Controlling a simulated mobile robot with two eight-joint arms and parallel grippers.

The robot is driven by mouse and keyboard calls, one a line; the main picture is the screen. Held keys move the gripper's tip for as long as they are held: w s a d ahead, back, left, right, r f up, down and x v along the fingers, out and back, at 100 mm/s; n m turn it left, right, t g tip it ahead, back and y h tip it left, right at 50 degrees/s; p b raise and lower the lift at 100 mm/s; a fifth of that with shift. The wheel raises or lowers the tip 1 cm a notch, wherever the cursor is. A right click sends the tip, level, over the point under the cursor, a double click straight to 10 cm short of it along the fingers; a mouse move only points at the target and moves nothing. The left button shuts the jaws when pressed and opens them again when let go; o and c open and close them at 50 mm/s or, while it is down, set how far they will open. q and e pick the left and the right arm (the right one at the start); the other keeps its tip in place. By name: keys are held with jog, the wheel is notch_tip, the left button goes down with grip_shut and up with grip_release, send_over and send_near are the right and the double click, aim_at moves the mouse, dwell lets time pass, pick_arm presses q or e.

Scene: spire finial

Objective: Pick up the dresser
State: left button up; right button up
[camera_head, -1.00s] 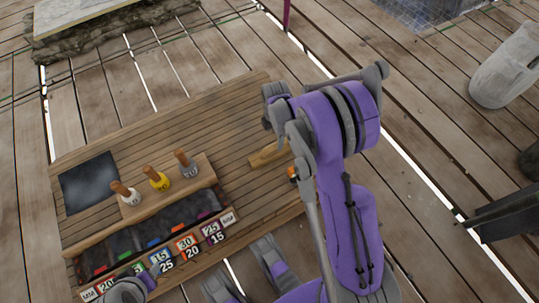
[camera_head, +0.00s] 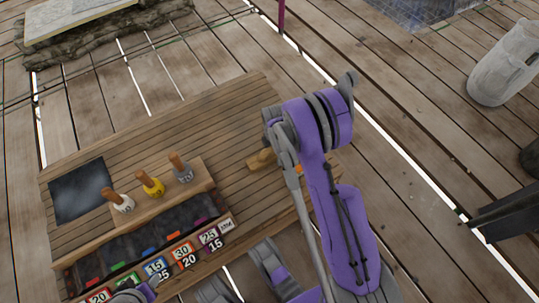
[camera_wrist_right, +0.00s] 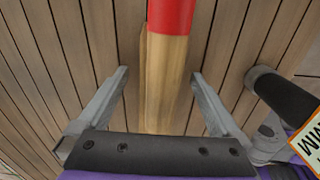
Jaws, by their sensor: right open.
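A wooden tool, which I take to be the dresser (camera_head: 261,160), lies on the slatted bench (camera_head: 225,110), right of the handled tools. The right wrist view shows its pale wooden body (camera_wrist_right: 165,85) with a red section at the top. My right gripper (camera_wrist_right: 160,74) is open, with a finger on each side of the wood and gaps between. In the head view my right arm hides part of the tool. A grey and purple part of my left arm (camera_head: 135,292) shows at the bottom edge; its jaws cannot be made out.
A wooden block (camera_head: 158,198) holds white, yellow and grey tools with wooden handles. A dark square panel (camera_head: 82,190) lies left of it. A compartmented tray with number labels (camera_head: 180,250) runs along the near edge. A pale grey container (camera_head: 503,68) stands on the plank floor.

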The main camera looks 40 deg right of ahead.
jog(key=shift+r, duration=0.1)
grip_shut()
dwell(0.4)
